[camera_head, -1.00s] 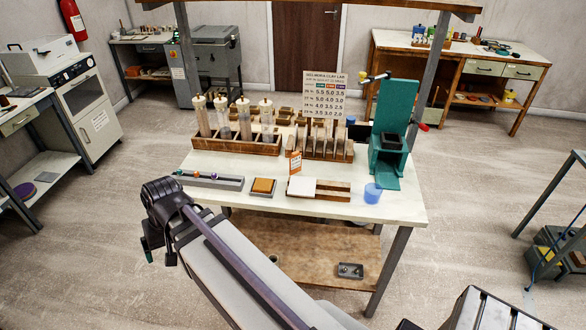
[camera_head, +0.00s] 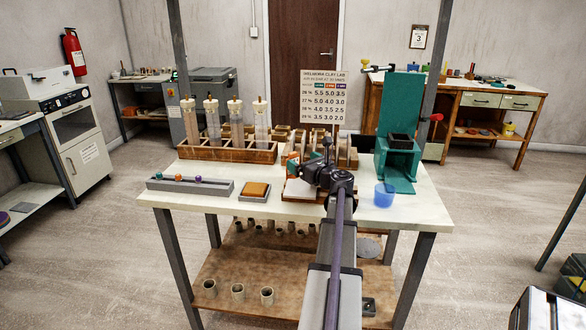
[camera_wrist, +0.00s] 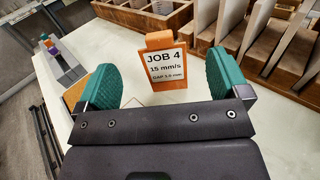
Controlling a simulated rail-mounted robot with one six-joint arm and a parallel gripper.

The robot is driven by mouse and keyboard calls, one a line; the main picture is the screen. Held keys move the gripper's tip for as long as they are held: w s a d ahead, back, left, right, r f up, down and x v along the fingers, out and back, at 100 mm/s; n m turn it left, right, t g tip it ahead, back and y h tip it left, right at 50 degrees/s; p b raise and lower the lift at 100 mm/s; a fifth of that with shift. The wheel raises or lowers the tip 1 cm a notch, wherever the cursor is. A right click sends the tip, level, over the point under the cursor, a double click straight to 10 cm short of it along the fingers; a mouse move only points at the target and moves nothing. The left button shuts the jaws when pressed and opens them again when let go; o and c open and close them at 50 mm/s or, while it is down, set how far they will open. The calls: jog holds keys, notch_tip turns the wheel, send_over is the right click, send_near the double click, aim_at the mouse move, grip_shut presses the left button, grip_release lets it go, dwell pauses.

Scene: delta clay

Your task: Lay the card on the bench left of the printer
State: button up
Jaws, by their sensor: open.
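The card is an orange upright tag with a white "JOB 4" label (camera_wrist: 165,66), standing on the bench (camera_head: 417,207) in front of the wooden racks. In the wrist view it stands ahead of my gripper (camera_wrist: 162,66), roughly centred between the two green fingers and apart from them. The fingers are spread wide with nothing held. In the head view my wrist is over the front middle of the bench and partly hides the card. I cannot pick out a printer with certainty in these views.
A chart board (camera_head: 322,97) stands at the back.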

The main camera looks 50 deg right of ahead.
aim_at(294, 156)
jog(key=x, duration=0.8)
jog(key=shift+f, duration=0.15)
jog(key=shift+s, duration=0.1)
jog(key=shift+c, duration=0.4)
jog(key=c, duration=1)
jog(key=shift+s+a+r+p, duration=0.1)
jog(key=shift+r+p, duration=4.9)
jog(key=shift+r, duration=0.1)
